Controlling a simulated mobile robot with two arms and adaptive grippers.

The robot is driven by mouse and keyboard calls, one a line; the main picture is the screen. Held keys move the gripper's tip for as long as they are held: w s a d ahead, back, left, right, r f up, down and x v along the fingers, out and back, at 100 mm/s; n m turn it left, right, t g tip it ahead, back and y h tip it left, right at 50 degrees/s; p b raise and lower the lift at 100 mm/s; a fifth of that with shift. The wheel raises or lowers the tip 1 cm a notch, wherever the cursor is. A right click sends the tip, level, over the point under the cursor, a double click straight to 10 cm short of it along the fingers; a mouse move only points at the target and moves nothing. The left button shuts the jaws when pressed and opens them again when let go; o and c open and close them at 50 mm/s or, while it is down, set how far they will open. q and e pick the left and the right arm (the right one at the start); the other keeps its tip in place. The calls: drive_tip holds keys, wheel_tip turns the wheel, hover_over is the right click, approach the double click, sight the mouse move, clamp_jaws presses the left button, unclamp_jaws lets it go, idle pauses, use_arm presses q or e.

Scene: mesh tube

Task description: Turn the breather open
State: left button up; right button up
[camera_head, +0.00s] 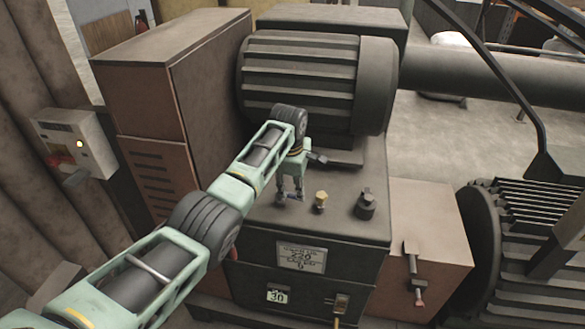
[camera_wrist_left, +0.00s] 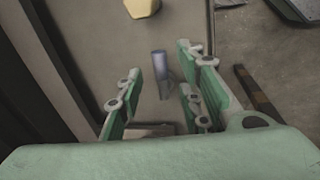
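My left gripper (camera_head: 289,195) reaches down over the top of the dark machine housing, and its fingers are apart. In the left wrist view the open fingers (camera_wrist_left: 159,66) stand on either side of a small blue-grey lever-like piece (camera_wrist_left: 162,76). I cannot tell whether they touch it. A yellow hexagonal cap (camera_head: 320,200) stands on the housing just right of the gripper; it also shows at the top edge of the left wrist view (camera_wrist_left: 140,7). I cannot tell for certain which piece is the breather. My right gripper is not in view.
A dark knobbed fitting (camera_head: 365,206) stands right of the yellow cap. A large ribbed motor (camera_head: 310,80) rises close behind the gripper. A brown cabinet (camera_head: 180,80) stands to the left. A box with a dark valve handle (camera_head: 413,265) is at the right.

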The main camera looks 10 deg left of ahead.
use_arm(q)
wheel_tip(320, 180, up, 8)
drive_tip(key=s, duration=0.1)
drive_tip(key=shift+s+r, duration=0.2)
drive_tip(key=shift+s, duration=0.1)
drive_tip(key=shift+a+f, duration=0.1)
